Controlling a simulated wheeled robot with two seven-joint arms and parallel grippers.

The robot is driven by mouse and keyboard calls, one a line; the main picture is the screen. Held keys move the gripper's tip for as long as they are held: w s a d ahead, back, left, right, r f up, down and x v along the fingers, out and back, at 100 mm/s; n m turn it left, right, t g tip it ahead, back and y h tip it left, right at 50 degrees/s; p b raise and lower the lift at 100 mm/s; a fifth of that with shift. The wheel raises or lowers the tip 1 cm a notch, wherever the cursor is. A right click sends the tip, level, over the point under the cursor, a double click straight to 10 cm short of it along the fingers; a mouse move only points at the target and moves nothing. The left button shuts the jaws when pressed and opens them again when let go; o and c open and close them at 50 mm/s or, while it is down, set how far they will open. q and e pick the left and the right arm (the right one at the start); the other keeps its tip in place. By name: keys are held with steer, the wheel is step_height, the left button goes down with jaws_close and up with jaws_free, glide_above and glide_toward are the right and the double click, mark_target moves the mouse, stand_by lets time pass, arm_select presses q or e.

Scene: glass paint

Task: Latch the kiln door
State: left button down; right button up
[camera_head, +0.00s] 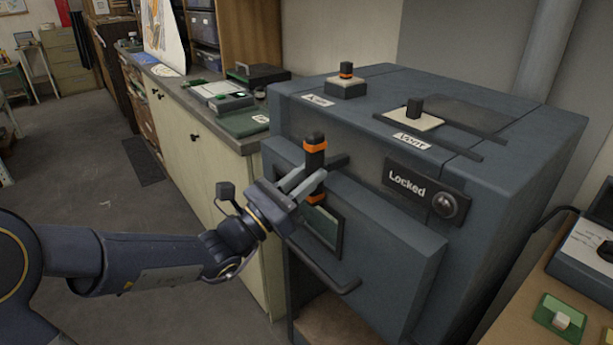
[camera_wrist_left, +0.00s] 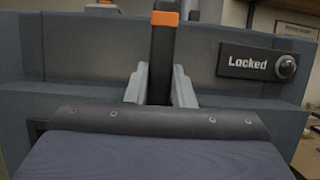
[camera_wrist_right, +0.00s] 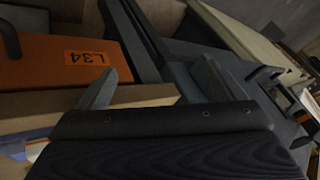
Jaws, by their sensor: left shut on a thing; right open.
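The blue-grey kiln (camera_head: 480,190) stands at the centre right in the head view. Its front door (camera_head: 390,240) sits against the body, with a small window and a lower bar handle. A black latch handle with orange bands (camera_head: 315,150) stands upright at the door's upper left. My left gripper (camera_head: 305,185) is shut on this latch handle; the left wrist view shows the handle (camera_wrist_left: 163,50) between both fingers. A "Locked" plate (camera_head: 410,182) with a round knob is on the kiln front. My right gripper (camera_wrist_right: 155,85) is open and empty, outside the head view.
A counter with drawers (camera_head: 200,130) stands left of the kiln. A wooden table (camera_head: 550,300) with devices is at the lower right. Open floor lies at the left.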

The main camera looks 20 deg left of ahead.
arm_select(q)
steer(key=shift+f, duration=0.1)
stand_by(0.3)
steer(key=c, duration=1.2)
jaws_free()
steer(key=shift+c, duration=0.2)
steer(key=b+v, duration=0.1)
steer(key=v, duration=0.6)
steer(key=shift+s+a, duration=0.2)
steer(key=shift+s, duration=0.1)
